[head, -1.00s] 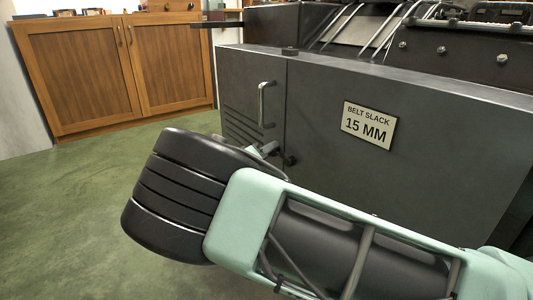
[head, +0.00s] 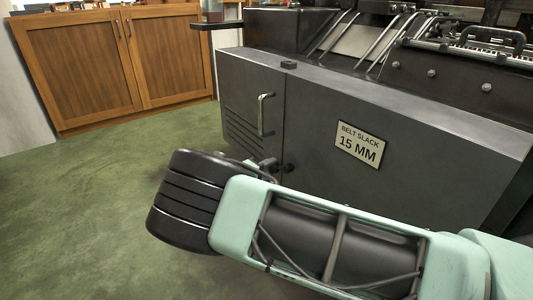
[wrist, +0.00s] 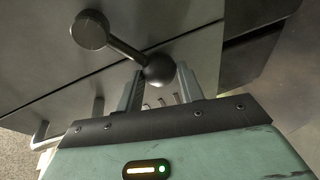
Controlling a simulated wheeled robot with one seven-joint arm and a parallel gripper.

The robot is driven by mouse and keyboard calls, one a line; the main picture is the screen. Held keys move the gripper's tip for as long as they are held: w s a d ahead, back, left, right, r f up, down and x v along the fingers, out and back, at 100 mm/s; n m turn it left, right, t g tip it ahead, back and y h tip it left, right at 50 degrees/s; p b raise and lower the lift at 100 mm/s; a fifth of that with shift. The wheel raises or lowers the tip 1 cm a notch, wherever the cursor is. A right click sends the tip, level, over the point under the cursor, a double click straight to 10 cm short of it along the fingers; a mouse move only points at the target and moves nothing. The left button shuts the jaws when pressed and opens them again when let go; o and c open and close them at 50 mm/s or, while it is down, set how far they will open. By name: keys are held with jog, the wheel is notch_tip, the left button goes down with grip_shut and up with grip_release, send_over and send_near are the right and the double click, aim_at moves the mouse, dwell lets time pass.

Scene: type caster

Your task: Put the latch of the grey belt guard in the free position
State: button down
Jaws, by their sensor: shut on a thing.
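The grey belt guard (head: 320,120) is a large dark box with a "BELT SLACK 15 MM" plate on its front. Its latch shows in the wrist view as a short lever with a round hub (wrist: 90,29) at one end and a dark ball knob (wrist: 160,68) at the other. The lever lies across the panel near a seam. My gripper (wrist: 158,85) is shut on the ball knob, one finger on each side. In the head view my gripper (head: 262,165) is at the guard's lower front, beside the dark latch hub (head: 289,168); my arm hides part of this area.
A wooden cabinet (head: 125,65) stands at the back left. The green floor (head: 80,210) at left is clear. Machine parts rise above the guard.

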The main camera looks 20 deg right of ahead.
jog(key=s+f+n+g+p, duration=0.1)
jog(key=n+p, duration=0.1)
jog(key=s+f+n+g+p, duration=0.1)
jog(key=n+p, duration=0.1)
jog(key=shift+s+d+f+n+p, duration=0.2)
jog(key=shift+d+n+p, duration=0.1)
jog(key=shift+d+p, duration=0.1)
jog(key=shift+s+d+f+n+g+p, duration=0.2)
jog(key=shift+s+f+n+g+p, duration=0.2)
jog(key=shift+s+n+p, duration=0.4)
jog(key=shift+s+d+f+n+g+p, duration=0.15)
jog(key=shift+s+f+n+g+p, duration=0.3)
jog(key=shift+n, duration=0.55)
jog(key=shift+s, duration=0.1)
jog(key=c, duration=0.9)
grip_release()
jog(key=p+v, duration=0.3)
jog(key=v, duration=1.4)
jog(key=shift+a, duration=0.2)
jog(key=shift+r, duration=0.1)
